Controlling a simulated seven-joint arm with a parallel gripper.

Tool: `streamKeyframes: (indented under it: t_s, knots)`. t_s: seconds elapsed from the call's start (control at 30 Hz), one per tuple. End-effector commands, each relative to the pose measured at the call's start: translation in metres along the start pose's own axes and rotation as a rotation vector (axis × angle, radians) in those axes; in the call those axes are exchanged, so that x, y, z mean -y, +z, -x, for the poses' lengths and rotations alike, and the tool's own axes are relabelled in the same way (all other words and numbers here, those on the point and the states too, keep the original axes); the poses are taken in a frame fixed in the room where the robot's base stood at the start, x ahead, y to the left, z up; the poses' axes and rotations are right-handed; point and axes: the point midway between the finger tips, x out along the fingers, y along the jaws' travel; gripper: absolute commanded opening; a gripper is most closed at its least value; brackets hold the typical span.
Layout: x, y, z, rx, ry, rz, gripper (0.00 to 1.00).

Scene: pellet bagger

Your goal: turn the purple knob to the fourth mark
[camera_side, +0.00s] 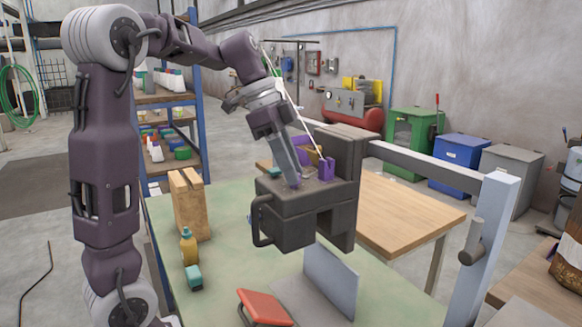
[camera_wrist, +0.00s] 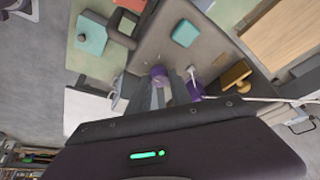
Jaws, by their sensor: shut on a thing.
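The dark grey bagger (camera_side: 310,205) stands on the green-topped table, its top face sloping. My gripper (camera_side: 294,182) reaches down onto that top, its fingers shut on the purple knob (camera_side: 295,184). In the wrist view the purple knob (camera_wrist: 159,71) shows at the fingertips of my gripper (camera_wrist: 162,82). The fingers hide much of the knob in the side view. I cannot make out the marks around it or where the knob points.
A purple upright piece (camera_side: 326,168) stands right of my gripper, close by. A teal block (camera_side: 274,171) sits on the bagger to the left. A handle (camera_side: 262,220) juts from the bagger's left side. A pale cord runs past my wrist.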

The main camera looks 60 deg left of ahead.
Motion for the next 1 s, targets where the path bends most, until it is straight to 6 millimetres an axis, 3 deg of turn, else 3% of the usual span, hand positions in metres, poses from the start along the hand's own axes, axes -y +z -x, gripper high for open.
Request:
streamKeyframes:
  t_s: [0.5,0.53,0.6,0.9,1.0]
  knots:
    - [0.0,0.001,0.0,0.002,0.007,-0.014,0.0]
    - [0.0,0.001,0.0,0.002,0.007,-0.014,0.31]
    - [0.0,0.001,0.0,0.002,0.007,-0.014,0.44]
    - [0.0,0.0,0.001,0.001,0.006,-0.014,0.46]
    - [0.001,0.0,0.013,0.0,0.002,-0.014,0.46]
